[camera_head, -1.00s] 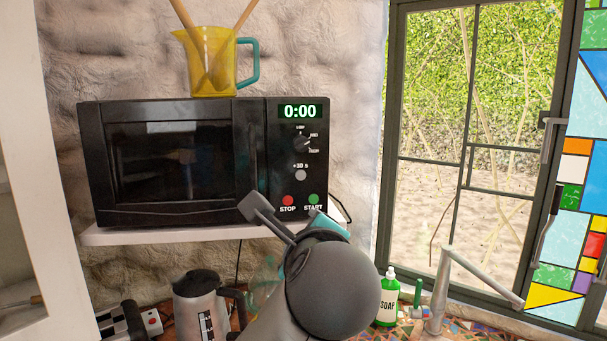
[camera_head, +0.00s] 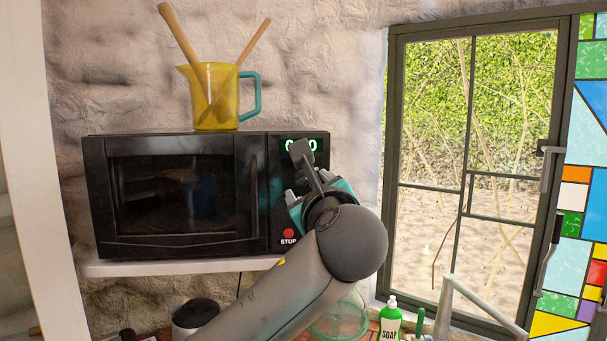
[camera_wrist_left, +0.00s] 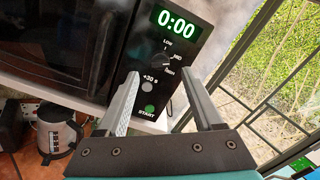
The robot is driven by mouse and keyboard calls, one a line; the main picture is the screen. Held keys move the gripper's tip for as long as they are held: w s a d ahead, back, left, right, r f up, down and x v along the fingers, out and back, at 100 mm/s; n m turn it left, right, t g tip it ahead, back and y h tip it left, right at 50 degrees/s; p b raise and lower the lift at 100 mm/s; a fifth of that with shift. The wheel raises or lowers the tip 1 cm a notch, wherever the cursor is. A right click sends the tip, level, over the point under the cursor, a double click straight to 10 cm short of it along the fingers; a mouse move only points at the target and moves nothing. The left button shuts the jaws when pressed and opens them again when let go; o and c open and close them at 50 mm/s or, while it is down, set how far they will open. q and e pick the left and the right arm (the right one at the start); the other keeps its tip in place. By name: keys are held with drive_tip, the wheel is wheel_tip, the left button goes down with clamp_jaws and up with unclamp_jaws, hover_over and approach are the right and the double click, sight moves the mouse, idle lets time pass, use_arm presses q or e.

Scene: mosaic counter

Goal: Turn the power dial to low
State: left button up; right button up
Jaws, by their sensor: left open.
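The black microwave (camera_head: 170,190) stands on a white shelf. Its round power dial (camera_wrist_left: 161,59) shows in the left wrist view, with LOW, MED and HIGH marked around its right side. The dial's exact setting is too small to tell. My left gripper (camera_head: 299,170) is in front of the control panel and hides the dial in the head view. In the left wrist view the left gripper (camera_wrist_left: 162,80) is open and empty, its fingers apart below the dial and not visibly touching it. My right gripper is out of view.
The green display (camera_wrist_left: 175,24) reads 0:00. The +30 s button (camera_wrist_left: 147,87) and START button (camera_wrist_left: 149,109) are below the dial. A yellow jug (camera_head: 215,95) with wooden utensils stands on the microwave. A soap bottle (camera_head: 390,319) and window are at right.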

sight(303, 179)
use_arm(q)
drive_tip(key=shift+w+a+p, duration=0.25)
drive_tip(key=shift+w+p, duration=0.05)
drive_tip(key=shift+w, duration=1.15)
drive_tip(key=shift+w+a+p, duration=0.2)
drive_tip(key=shift+w+p, duration=0.1)
drive_tip(key=shift+w, duration=1.15)
clamp_jaws()
